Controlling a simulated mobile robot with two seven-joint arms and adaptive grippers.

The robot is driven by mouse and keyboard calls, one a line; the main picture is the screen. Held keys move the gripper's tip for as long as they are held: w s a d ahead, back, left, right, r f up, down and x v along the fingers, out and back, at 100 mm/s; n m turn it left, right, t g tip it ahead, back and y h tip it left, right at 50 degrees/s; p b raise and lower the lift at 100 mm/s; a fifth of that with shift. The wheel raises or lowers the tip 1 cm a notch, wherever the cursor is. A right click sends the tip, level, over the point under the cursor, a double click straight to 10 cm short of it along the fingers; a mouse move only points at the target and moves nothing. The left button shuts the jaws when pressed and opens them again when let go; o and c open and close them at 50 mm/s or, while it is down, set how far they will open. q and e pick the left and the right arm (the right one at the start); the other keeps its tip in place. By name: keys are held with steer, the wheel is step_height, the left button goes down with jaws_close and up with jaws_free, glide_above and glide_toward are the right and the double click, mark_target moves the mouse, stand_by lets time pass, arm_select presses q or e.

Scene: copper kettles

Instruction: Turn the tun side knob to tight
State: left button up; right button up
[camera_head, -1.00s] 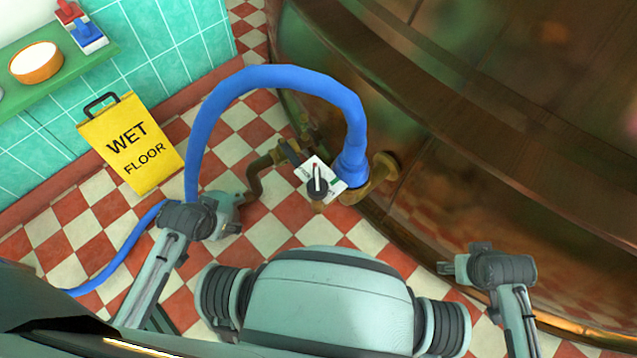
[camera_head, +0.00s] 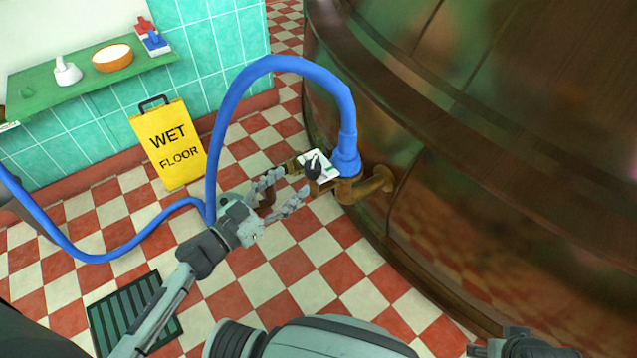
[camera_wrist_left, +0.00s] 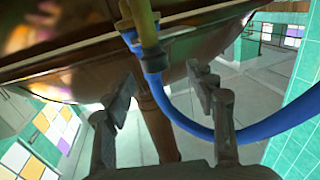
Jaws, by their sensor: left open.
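The big copper tun (camera_head: 460,150) fills the right of the head view. Its side knob (camera_head: 312,166), dark with a pointer, sits on a small white plate (camera_head: 325,177) with a green mark, beside the brass pipe and the blue hose end. My left gripper (camera_head: 285,190) is open and empty, its two fingers pointing toward the knob from the left, a short gap away. In the left wrist view the open fingers (camera_wrist_left: 163,88) frame the tun's underside; I cannot make out the knob there. My right gripper (camera_head: 515,347) is cut off by the bottom edge.
The blue hose (camera_head: 220,125) arches up behind my left gripper and down to the brass pipe (camera_head: 370,188). A yellow wet floor sign (camera_head: 170,150) stands by the tiled wall. A green shelf (camera_head: 90,75) holds a bowl and small items. A floor grate (camera_head: 133,312) lies at lower left.

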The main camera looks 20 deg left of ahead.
mark_target(306, 174)
arm_select(q)
steer(key=shift+s+d, duration=0.1)
steer(key=shift+d, duration=0.25)
steer(key=shift+w+d, duration=0.2)
steer(key=shift+w, duration=0.15)
steer(key=x, duration=0.5)
steer(key=shift+w, duration=0.15)
steer(key=shift+w+d, duration=0.35)
steer(key=shift+w, duration=0.3)
arm_select(e)
steer(key=shift+a+r, duration=0.2)
steer(key=shift+r, duration=0.15)
arm_select(q)
steer(key=shift+c, duration=0.6)
arm_select(e)
steer(key=shift+d, duration=0.1)
